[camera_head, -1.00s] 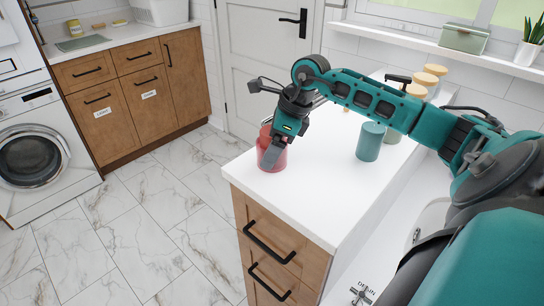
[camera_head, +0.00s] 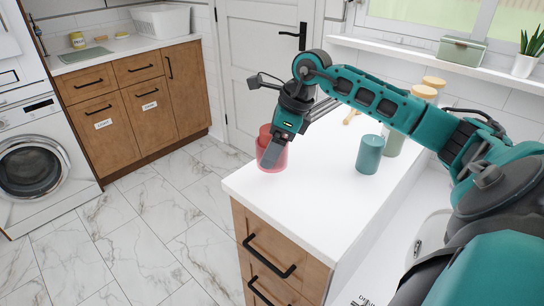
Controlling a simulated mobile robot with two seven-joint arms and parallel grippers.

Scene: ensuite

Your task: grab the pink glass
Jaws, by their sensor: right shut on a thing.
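The pink glass (camera_head: 265,158) is a red-pink, see-through cup standing upright at the near left corner of the white counter (camera_head: 310,205). My right gripper (camera_head: 271,160) reaches down to it from above, with its fingers at the cup's wall. It is shut on the glass. The gripper partly covers the cup, so the exact finger contact is hard to see. My left gripper is not in view.
A teal cup (camera_head: 370,154) stands on the counter to the right of the glass, under my right arm. Jars with wooden lids (camera_head: 424,93) stand farther back. Open tiled floor (camera_head: 150,235) lies left of the wooden drawers (camera_head: 270,250).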

